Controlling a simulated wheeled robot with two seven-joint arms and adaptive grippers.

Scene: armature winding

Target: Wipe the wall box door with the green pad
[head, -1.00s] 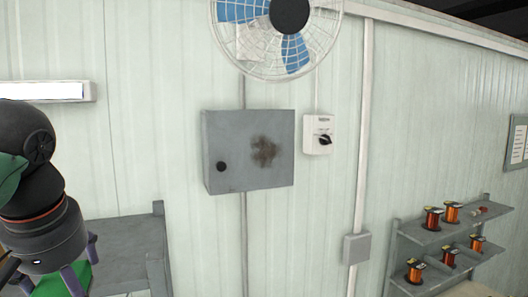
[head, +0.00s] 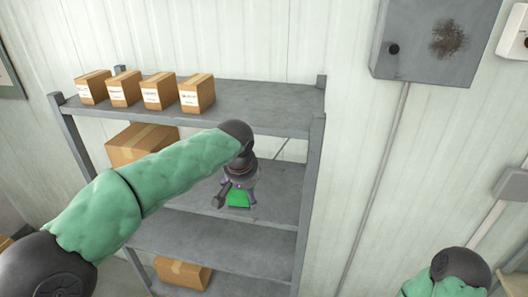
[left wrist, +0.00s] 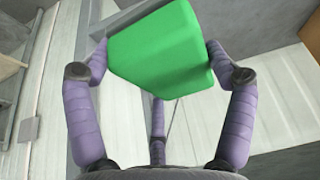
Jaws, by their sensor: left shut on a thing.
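The green pad (head: 238,199) is held in my left gripper (head: 235,200), in front of the grey shelf rack in the head view. In the left wrist view the pad (left wrist: 163,50) fills the space between the purple fingers of my left gripper (left wrist: 158,62), which is shut on it. The grey wall box (head: 430,40) is at the top right of the head view, up and to the right of the gripper and apart from it. A dark smudge (head: 448,39) marks its door, right of a round black knob (head: 393,49). My right gripper is not in view.
A grey shelf rack (head: 270,107) stands against the wall, with several small cardboard boxes (head: 140,90) on its top shelf. A larger box (head: 140,142) and a lower box (head: 183,273) sit on shelves below. A white switch box (head: 517,30) is right of the wall box.

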